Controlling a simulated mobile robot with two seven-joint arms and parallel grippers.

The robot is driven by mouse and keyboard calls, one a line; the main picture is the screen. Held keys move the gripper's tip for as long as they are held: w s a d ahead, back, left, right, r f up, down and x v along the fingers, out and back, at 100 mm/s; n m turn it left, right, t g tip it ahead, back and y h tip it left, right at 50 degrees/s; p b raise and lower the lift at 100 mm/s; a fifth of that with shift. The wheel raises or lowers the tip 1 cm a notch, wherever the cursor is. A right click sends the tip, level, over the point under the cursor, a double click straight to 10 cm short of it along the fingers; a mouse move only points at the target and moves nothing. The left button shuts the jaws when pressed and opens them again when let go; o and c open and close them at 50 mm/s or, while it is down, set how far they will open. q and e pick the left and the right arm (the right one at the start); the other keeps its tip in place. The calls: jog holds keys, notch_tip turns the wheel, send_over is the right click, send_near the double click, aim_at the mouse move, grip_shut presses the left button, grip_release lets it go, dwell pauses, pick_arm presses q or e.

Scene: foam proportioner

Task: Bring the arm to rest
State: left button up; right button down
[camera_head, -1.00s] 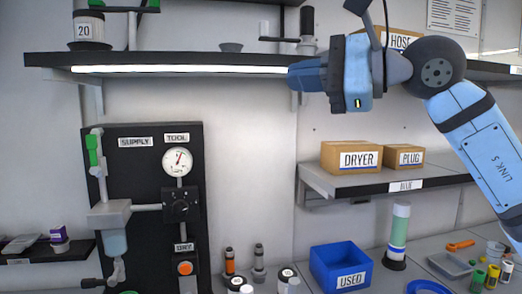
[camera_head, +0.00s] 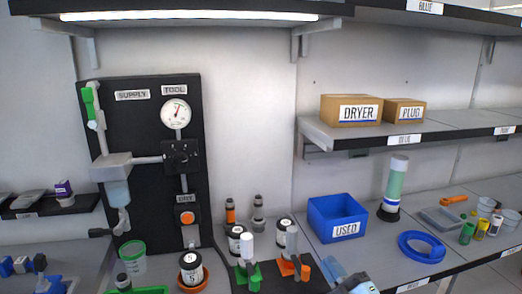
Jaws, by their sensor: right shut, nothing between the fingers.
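My right arm shows only as a light blue and dark piece at the bottom edge of the head view, right of centre. The right gripper (camera_head: 340,276) is there, low over the bench front, with nothing seen held in it. It is shut; most of it and the rest of the arm are cut off by the frame. My left gripper is not seen.
A black panel (camera_head: 150,140) with a gauge (camera_head: 176,113) stands at left. A blue USED bin (camera_head: 337,218), a green-white cylinder (camera_head: 394,185) and a blue ring (camera_head: 421,246) are at right. Bottles and an orange stand (camera_head: 293,268) are near the gripper. Shelves hang above.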

jog(key=s+d+f+m+g+h, duration=0.25)
jog(key=s+f+m, duration=0.25)
jog(key=f, duration=0.4)
jog(key=s+d+f+m+g+h, duration=0.1)
jog(key=s+f+m+g+h, duration=0.2)
jog(key=f, duration=0.6)
jog(key=s+f+m+g+p, duration=0.1)
jog(key=s+f+m+g, duration=0.45)
jog(key=s+f, duration=0.8)
pick_arm(q)
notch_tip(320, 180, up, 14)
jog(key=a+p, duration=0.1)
jog(key=p, duration=1.4)
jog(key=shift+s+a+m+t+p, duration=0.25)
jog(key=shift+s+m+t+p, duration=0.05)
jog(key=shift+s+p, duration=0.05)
pick_arm(e)
notch_tip(320, 180, up, 16)
jog(key=s+d+t, duration=0.1)
jog(key=shift+s+d+f+t+h, duration=0.2)
jog(key=shift+s+d+t+h, duration=0.05)
jog(key=shift+s+t+h, duration=0.15)
